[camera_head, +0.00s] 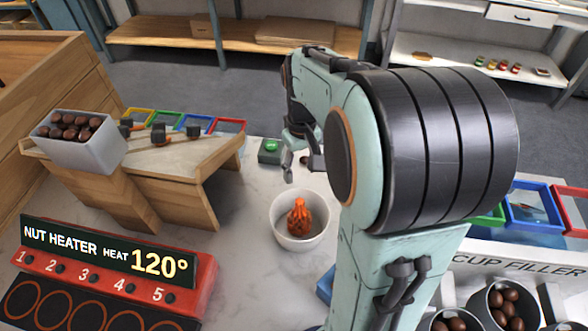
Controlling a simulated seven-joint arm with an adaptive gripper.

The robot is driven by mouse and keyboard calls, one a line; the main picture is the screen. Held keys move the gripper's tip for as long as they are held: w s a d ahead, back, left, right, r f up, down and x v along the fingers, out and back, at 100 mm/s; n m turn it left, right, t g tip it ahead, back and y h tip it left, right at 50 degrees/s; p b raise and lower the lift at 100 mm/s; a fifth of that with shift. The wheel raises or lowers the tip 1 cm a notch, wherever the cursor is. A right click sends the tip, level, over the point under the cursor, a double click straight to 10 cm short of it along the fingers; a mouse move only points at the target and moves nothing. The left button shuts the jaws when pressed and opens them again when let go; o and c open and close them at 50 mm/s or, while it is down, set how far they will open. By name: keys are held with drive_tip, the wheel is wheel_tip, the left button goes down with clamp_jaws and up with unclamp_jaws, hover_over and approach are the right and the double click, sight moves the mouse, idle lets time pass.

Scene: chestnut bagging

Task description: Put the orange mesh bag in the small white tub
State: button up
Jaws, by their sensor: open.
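The orange mesh bag (299,216) sits upright inside the small white tub (277,236), with the tub's rim around it. The tub stands on the pale counter in the middle of the view. My gripper (296,165) is above and beyond the tub, apart from the bag. It is open, with no object visible between its fingers. Part of the gripper is hidden behind my arm, and the arm also covers the counter right of the tub.
A green button box (269,152) stands beside my gripper. A wooden stand (170,190) with a white bin of chestnuts (80,150) is at left. The red nut heater (190,285) is front left. Cups of chestnuts (497,310) are front right. Bare counter lies left of the tub.

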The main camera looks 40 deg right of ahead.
drive_tip(key=s+a+r+n, duration=0.1)
drive_tip(key=s+a+n, duration=0.1)
drive_tip(key=s+a, duration=1.3)
drive_tip(key=shift+s+a+r+y, duration=0.25)
drive_tip(key=shift+r+y, duration=0.1)
drive_tip(key=shift+y, duration=0.05)
